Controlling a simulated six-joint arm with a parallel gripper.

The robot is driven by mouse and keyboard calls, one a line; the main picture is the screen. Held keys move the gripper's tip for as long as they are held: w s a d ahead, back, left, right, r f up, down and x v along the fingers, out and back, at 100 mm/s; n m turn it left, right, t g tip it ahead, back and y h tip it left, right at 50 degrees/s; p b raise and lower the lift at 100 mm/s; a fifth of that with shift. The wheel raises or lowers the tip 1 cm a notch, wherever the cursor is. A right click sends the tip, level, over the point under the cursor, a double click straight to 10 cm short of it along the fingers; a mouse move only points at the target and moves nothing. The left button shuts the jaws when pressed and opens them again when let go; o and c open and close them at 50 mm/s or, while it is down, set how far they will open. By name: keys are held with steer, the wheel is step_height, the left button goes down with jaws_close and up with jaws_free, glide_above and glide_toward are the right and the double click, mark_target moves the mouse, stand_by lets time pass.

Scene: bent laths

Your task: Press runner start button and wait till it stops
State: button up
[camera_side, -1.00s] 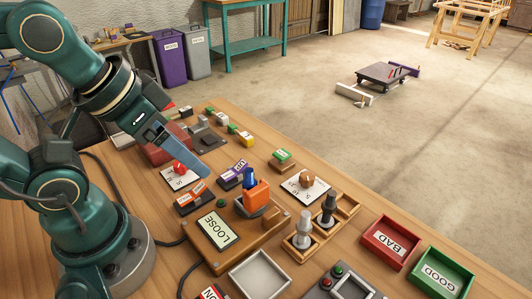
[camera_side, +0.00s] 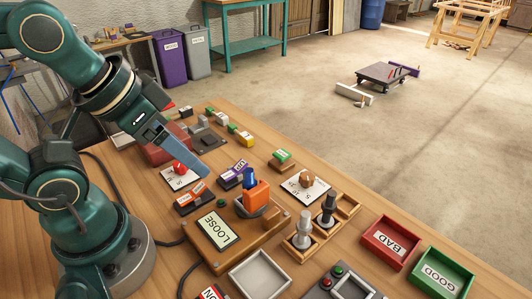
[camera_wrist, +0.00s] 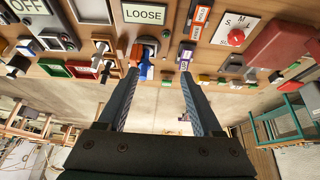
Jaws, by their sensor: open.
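No button in view is legibly labelled as the runner start button. A wooden fixture (camera_side: 245,240) bears a sign reading LOOSE (camera_side: 219,231), a small green round piece (camera_side: 221,203) and an orange block with a blue part (camera_side: 255,196). My gripper (camera_side: 207,175) is above the table, left of the orange block and apart from the grey box. In the wrist view its fingers (camera_wrist: 162,65) are spread and empty.
A red BAD tray (camera_side: 391,242) and a green GOOD tray (camera_side: 441,272) stand at the right. A red knob on a white card (camera_side: 180,168) and several small labelled blocks are near my gripper. An empty pale tray (camera_side: 260,275) lies in front. An OFF sign (camera_wrist: 27,8) shows in the wrist view.

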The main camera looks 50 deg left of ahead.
jaws_close()
stand_by(1.5)
